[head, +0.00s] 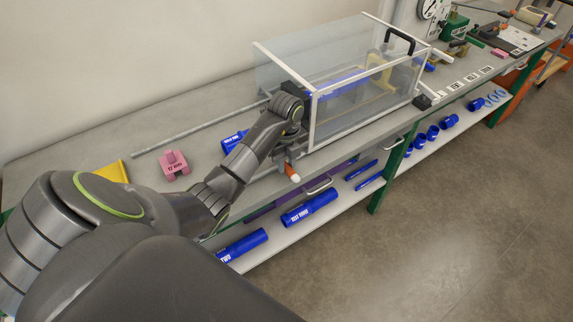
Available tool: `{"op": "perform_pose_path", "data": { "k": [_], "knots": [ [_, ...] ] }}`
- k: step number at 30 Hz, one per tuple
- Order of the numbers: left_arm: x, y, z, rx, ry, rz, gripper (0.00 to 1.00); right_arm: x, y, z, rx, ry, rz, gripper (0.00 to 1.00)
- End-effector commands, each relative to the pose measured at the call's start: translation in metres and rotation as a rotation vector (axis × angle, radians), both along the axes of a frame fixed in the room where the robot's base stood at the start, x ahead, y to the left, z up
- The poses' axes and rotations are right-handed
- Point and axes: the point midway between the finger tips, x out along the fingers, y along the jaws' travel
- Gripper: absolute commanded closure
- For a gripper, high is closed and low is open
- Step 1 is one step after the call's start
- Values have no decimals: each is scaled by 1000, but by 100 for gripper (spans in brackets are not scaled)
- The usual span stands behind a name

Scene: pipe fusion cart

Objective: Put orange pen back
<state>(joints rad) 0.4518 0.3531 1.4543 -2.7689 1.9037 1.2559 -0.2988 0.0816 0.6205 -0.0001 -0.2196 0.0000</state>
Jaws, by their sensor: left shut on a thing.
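My left arm reaches from the lower left to the front edge of the bench. My left gripper (288,162) is shut on the orange pen (292,172), which hangs tilted below the fingers with a pale end downward. The pen is in front of the clear box, close to the bench's front edge. My right gripper is not in view. No pen holder can be made out in this view.
A clear box (350,120) with a white frame stands on the grey bench (80,150). A pink block (174,166) and a yellow piece (115,171) lie to the left. Blue pipes (310,208) lie on the lower shelf. The floor (450,210) at right is clear.

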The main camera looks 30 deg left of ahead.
Motion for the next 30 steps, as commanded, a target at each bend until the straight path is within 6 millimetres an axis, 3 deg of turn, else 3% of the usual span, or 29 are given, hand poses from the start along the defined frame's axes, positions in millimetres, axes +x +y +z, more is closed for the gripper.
{"op": "perform_pose_path", "data": {
  "k": [23,24,28,30],
  "knots": [
    [0,0,-20,1,-1,-1,100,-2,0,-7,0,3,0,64],
    [0,0,-19,1,-1,-1,75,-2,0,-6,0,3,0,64],
    [0,0,-19,1,-1,-1,58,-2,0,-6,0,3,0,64],
    [0,0,-19,1,-1,-1,56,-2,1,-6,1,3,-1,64]
  ]
}}
